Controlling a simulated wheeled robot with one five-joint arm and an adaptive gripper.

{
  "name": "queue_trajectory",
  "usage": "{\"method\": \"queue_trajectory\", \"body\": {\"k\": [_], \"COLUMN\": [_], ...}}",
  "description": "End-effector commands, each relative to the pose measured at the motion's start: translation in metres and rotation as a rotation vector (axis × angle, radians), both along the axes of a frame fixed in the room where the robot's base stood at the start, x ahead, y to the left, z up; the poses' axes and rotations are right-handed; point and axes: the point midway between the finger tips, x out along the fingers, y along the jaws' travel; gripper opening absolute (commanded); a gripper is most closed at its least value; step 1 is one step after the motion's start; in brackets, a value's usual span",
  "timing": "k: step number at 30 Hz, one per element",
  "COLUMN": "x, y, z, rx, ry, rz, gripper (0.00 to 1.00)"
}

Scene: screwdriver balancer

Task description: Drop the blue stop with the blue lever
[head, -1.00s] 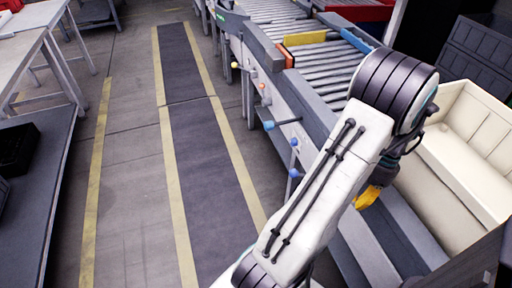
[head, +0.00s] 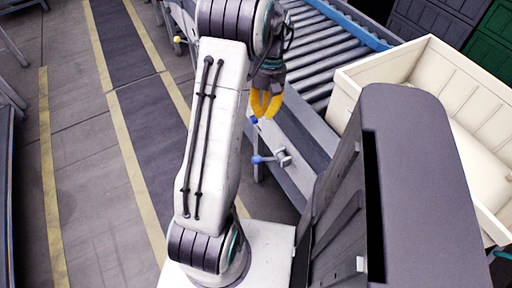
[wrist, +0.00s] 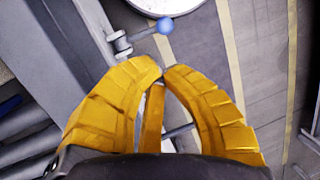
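A blue-knobbed lever (head: 257,159) sticks out from a grey bracket on the conveyor's side. It also shows in the wrist view, its blue ball (wrist: 166,25) just beyond my fingertips. A second blue knob (head: 253,120) shows farther along, close to my gripper. My gripper (head: 265,116) hangs beside the conveyor, above and beyond the nearer lever. Its yellow fingers (wrist: 163,70) curve together until the tips nearly meet, with no lever clearly held. A blue strip (head: 352,26) runs at the conveyor's far edge; I cannot tell whether it includes the blue stop.
The roller conveyor (head: 325,50) lies behind and right of my arm. A cream bin (head: 385,70) and a dark grey panel (head: 420,130) stand to the right. A yellow-knobbed lever (head: 177,39) is farther back. The striped floor lane (head: 145,130) at left is clear.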

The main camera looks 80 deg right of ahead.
Motion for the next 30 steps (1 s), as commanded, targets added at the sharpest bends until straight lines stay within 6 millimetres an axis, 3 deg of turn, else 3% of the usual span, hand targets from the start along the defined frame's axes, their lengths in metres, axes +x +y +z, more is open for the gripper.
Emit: {"method": "queue_trajectory", "body": {"k": [9,22,30], "x": [0.001,0.001,0.001], "y": [0.003,0.003,0.009], "z": [0.001,0.000,-0.019], "rx": [0.011,0.011,0.014], "ry": [-0.032,-0.035,-0.035], "rz": [0.113,0.125,0.123], "gripper": [0.00,0.00,0.00]}}
